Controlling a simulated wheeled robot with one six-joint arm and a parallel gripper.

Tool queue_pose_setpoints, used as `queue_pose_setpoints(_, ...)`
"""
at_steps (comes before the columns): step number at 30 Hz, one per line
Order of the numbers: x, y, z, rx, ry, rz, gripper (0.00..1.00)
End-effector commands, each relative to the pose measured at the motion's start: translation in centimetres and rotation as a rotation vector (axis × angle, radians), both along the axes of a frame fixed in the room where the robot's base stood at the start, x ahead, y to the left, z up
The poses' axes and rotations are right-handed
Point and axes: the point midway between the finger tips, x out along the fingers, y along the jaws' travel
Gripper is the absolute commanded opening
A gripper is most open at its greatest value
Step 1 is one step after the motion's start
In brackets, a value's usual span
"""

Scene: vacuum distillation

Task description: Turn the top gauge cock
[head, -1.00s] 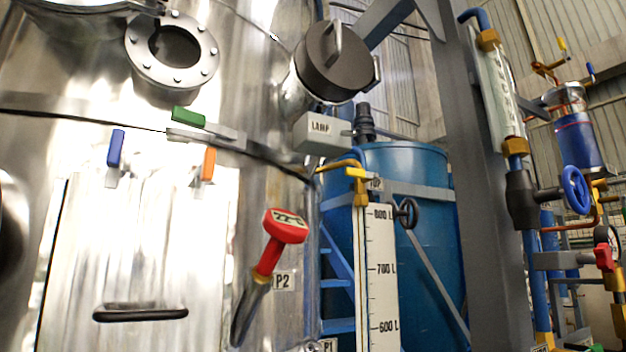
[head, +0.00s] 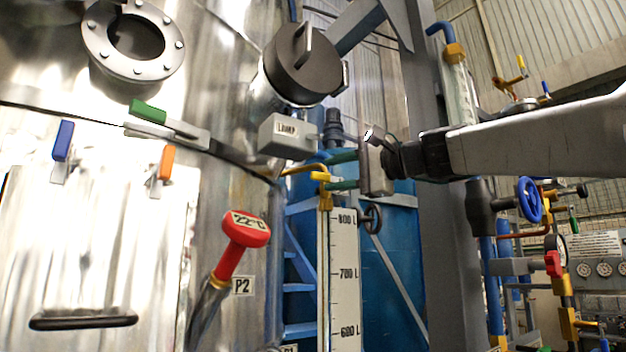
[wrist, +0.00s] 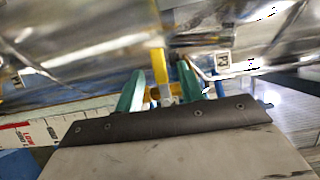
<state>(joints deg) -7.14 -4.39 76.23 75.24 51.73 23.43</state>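The top gauge cock (head: 320,176) is a small yellow handle on a brass body above the white level scale (head: 343,265), beside the steel tank. My gripper (head: 332,171) reaches in from the right, with its green fingertips just right of the cock in the head view. In the wrist view the cock (wrist: 159,64) shows as a yellow upright piece between the fingers of my gripper (wrist: 160,76). The fingers stand apart, one on each side, with gaps visible. Whether either finger touches the cock cannot be told.
The grey LAMP box (head: 287,136) is just above left of my gripper. A black handwheel (head: 372,217) sits below it. A grey steel column (head: 430,250) stands to the right, under my arm. The red thermometer (head: 243,231) juts out at lower left.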

Motion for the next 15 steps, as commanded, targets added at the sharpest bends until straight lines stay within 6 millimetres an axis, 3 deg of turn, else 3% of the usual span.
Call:
queue_pose_setpoints(9,2.7,4.2,-0.1,-0.003,0.001,0.003,0.38)
queue_pose_setpoints(15,3.2,5.1,-0.1,-0.003,-0.001,0.001,0.38)
